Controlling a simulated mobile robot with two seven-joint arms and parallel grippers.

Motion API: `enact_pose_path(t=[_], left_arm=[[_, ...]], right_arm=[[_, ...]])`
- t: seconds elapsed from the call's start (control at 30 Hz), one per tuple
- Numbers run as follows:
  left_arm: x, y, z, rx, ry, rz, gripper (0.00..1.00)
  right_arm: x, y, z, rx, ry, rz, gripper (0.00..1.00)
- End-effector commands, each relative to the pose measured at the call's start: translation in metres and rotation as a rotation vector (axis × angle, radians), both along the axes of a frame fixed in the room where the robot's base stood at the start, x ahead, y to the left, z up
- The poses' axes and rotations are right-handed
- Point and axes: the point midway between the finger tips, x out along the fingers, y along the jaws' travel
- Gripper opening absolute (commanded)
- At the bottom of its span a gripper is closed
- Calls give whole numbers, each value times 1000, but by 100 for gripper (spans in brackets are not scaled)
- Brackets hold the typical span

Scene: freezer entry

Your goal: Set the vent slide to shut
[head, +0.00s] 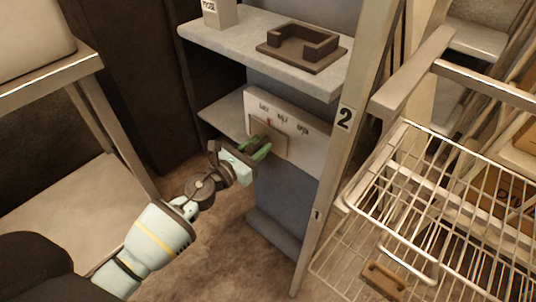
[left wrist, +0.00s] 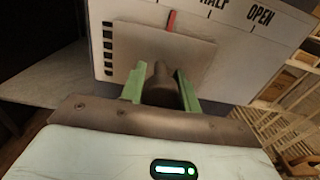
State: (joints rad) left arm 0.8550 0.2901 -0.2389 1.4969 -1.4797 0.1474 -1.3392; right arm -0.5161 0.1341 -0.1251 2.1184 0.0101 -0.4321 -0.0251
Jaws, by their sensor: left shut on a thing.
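A pale vent panel (head: 309,146) is fixed below the shelf, with the words SHUT, HALF and OPEN along its top. On it is a flat vent slide (head: 277,143) with a red pointer (head: 269,122) at its upper edge. The pointer stands between SHUT and HALF. In the left wrist view the pointer (left wrist: 171,20) is left of the HALF tick, and dark slots show left of the slide (left wrist: 200,52). My left gripper (head: 262,147), with green fingers, is shut on the slide's dark knob (left wrist: 161,85). My right gripper is not in view.
A grey shelf (head: 245,47) above holds a dark tray-like holder (head: 290,45) and a white box (head: 219,14). Wire baskets (head: 425,190) fill the right; a metal table (head: 55,80) is at left.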

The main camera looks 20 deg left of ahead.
Motion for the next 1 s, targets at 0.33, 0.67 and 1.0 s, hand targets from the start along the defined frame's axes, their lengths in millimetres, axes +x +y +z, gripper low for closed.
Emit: enact_pose_path(t=[0.33, 0.67, 1.0], left_arm=[[9, 24, 0, 1, -1, 5, 0], [9, 24, 1, 1, -1, 7, 53], [2, 25, 0, 1, 0, 3, 53]], right_arm=[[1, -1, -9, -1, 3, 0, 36], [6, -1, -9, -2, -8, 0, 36], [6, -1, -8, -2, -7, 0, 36]])
